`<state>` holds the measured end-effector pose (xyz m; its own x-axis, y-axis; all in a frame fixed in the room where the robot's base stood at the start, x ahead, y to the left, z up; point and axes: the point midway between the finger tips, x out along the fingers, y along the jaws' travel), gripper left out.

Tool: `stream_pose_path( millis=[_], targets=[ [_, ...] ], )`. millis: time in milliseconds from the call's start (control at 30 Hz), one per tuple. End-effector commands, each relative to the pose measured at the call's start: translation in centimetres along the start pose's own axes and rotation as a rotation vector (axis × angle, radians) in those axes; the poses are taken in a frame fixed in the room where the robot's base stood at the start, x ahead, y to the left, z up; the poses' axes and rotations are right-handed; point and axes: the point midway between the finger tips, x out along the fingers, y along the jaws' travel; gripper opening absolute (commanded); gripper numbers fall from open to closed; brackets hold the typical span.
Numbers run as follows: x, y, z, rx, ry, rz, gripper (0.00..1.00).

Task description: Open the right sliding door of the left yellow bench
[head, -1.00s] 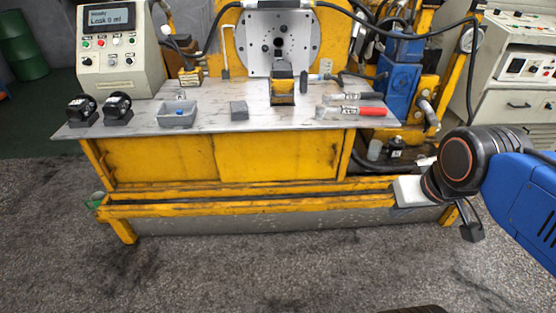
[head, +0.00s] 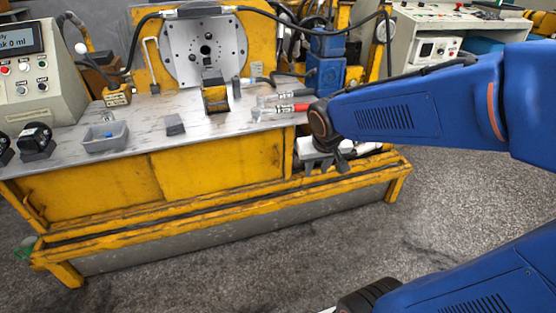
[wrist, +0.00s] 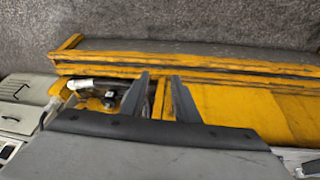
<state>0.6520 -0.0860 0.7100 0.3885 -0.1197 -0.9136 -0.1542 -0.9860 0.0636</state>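The left yellow bench has two flat sliding doors under its grey top. The right sliding door (head: 220,165) is shut, beside the left door (head: 100,195); part of it also shows in the wrist view (wrist: 250,108). My gripper (wrist: 160,82) is open and empty, with two grey fingers apart. In the wrist view the fingers lie over the region where the door's end and the yellow post meet the open compartment. Contact with the door cannot be told.
The open compartment right of the door holds a white pipe and dark fittings (wrist: 108,97). A yellow lower rail (head: 215,210) runs along the front of the bench. A grey bin (head: 106,137) and red-handled tool (head: 290,108) lie on top. The floor in front is clear.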

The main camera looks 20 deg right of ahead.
Motion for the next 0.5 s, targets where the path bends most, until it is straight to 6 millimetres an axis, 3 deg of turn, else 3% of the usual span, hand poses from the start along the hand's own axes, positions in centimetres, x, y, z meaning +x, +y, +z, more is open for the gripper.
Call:
stream_pose_path(
  millis=[200, 500],
  targets=[
    [5.0, -1.5, -3.1, 0.018, -0.004, 0.012, 0.28],
    [12.5, -4.2, -6.1, 0.038, -0.007, 0.005, 0.28]
  ],
)
